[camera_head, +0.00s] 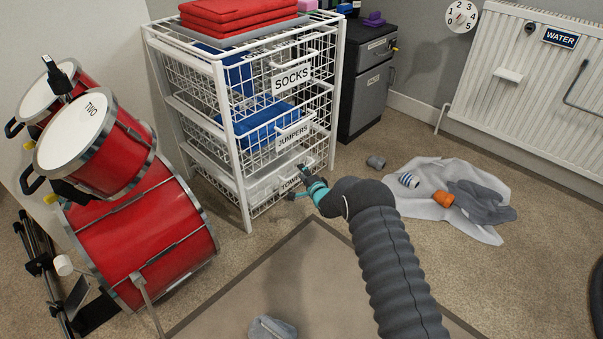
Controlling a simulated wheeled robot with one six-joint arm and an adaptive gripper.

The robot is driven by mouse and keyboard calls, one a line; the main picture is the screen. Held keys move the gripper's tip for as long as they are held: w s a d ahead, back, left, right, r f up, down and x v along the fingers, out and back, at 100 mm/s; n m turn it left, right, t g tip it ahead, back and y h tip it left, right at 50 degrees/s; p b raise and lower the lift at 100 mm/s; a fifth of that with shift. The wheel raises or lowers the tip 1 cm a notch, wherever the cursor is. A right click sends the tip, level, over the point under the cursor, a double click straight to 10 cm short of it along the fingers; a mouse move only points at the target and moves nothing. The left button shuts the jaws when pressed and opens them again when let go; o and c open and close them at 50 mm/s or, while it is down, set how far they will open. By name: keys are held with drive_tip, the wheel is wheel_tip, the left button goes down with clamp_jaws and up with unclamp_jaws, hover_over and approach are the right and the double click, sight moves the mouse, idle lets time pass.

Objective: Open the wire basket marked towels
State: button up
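The wire basket marked towels (262,202) is the lowest of three baskets in a white frame. It appears pushed in, level with the frame's front. Its white label (289,185) shows the letters "TO" and part of more; my gripper covers the rest. My gripper (297,183) is at the right part of this basket's front, at label height. Its two fingers look spread, one higher and one lower. I cannot tell whether they touch the basket or its handle.
Above are the jumpers basket (294,133) and socks basket (291,78). Red drums (140,235) stand left, a dark cabinet (364,90) behind right. A pale cloth (440,212) with clutter lies right. A grey cloth (271,328) lies on the mostly clear mat (300,285) in front.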

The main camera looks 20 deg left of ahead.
drive_tip(key=shift+x, duration=1.1)
clamp_jaws()
